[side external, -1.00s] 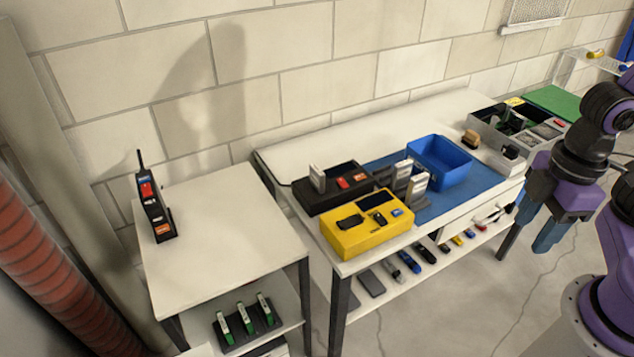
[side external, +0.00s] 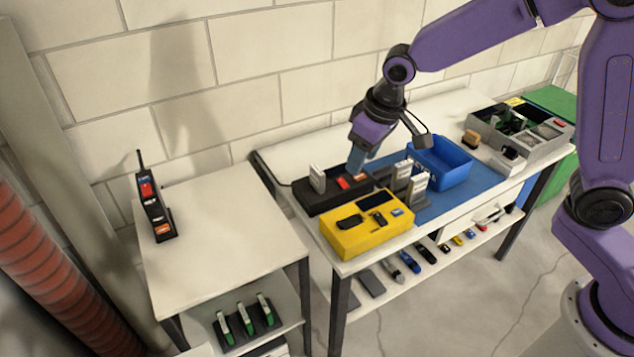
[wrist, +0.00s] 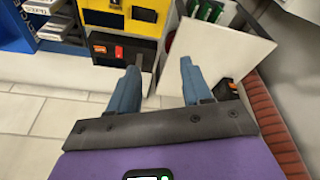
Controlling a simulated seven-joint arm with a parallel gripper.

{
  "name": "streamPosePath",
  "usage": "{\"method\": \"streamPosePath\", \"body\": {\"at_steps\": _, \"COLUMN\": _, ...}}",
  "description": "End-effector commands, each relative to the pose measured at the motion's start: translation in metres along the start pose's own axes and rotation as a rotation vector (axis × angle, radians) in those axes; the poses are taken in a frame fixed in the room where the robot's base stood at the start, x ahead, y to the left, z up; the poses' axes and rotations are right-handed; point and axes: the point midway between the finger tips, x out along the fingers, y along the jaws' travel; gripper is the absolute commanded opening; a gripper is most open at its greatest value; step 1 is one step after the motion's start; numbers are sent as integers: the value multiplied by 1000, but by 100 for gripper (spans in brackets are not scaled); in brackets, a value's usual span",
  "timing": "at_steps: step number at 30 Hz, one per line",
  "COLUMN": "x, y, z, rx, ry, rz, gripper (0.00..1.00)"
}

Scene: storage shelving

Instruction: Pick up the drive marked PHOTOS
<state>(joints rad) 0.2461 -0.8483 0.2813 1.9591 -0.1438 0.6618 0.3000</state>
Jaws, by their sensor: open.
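Several light grey drives stand upright. One drive (side external: 317,177) stands in the left end of a black dock (side external: 318,204) with red parts. Others (side external: 416,188) stand in a dark rack just right of the yellow box. In the wrist view, labelled drives (wrist: 42,6) show at the upper left, cut by the frame edge; I cannot tell which drive is marked PHOTOS. My gripper (side external: 357,162) is open with nothing between its fingers, above the back right part of the dock. In the wrist view my gripper (wrist: 158,78) has its fingers spread below the dock (wrist: 112,58).
A yellow box (side external: 350,238) stands in front of the dock. A blue bin (side external: 455,180) and a grey divided tray (side external: 555,145) stand to the right. A white side table (side external: 215,235) holds a black handheld device (side external: 155,215). The wall is close behind.

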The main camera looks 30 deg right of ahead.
Motion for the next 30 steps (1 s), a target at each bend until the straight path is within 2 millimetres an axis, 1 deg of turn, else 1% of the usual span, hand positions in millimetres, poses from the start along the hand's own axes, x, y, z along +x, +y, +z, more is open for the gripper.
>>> {"method": "streamPosePath", "body": {"at_steps": 1, "x": 10, "y": 6, "z": -15, "rx": 39, "ry": 9, "rz": 10, "gripper": 49}}
{"method": "streamPosePath", "body": {"at_steps": 6, "x": 37, "y": 28, "z": -59, "rx": 168, "ry": 50, "rz": 39, "gripper": 49}}
{"method": "streamPosePath", "body": {"at_steps": 9, "x": 53, "y": 44, "z": -80, "rx": 241, "ry": 74, "rz": 56, "gripper": 49}}
{"method": "streamPosePath", "body": {"at_steps": 12, "x": 67, "y": 58, "z": -95, "rx": 303, "ry": 95, "rz": 70, "gripper": 49}}
{"method": "streamPosePath", "body": {"at_steps": 15, "x": 77, "y": 71, "z": -105, "rx": 349, "ry": 112, "rz": 81, "gripper": 49}}
{"method": "streamPosePath", "body": {"at_steps": 18, "x": 83, "y": 78, "z": -110, "rx": 378, "ry": 121, "rz": 88, "gripper": 49}}
{"method": "streamPosePath", "body": {"at_steps": 23, "x": 93, "y": 83, "z": -113, "rx": 392, "ry": 126, "rz": 91, "gripper": 49}}
{"method": "streamPosePath", "body": {"at_steps": 26, "x": 107, "y": 85, "z": -114, "rx": 391, "ry": 123, "rz": 91, "gripper": 49}}
{"method": "streamPosePath", "body": {"at_steps": 30, "x": 131, "y": 87, "z": -116, "rx": 391, "ry": 123, "rz": 92, "gripper": 49}}
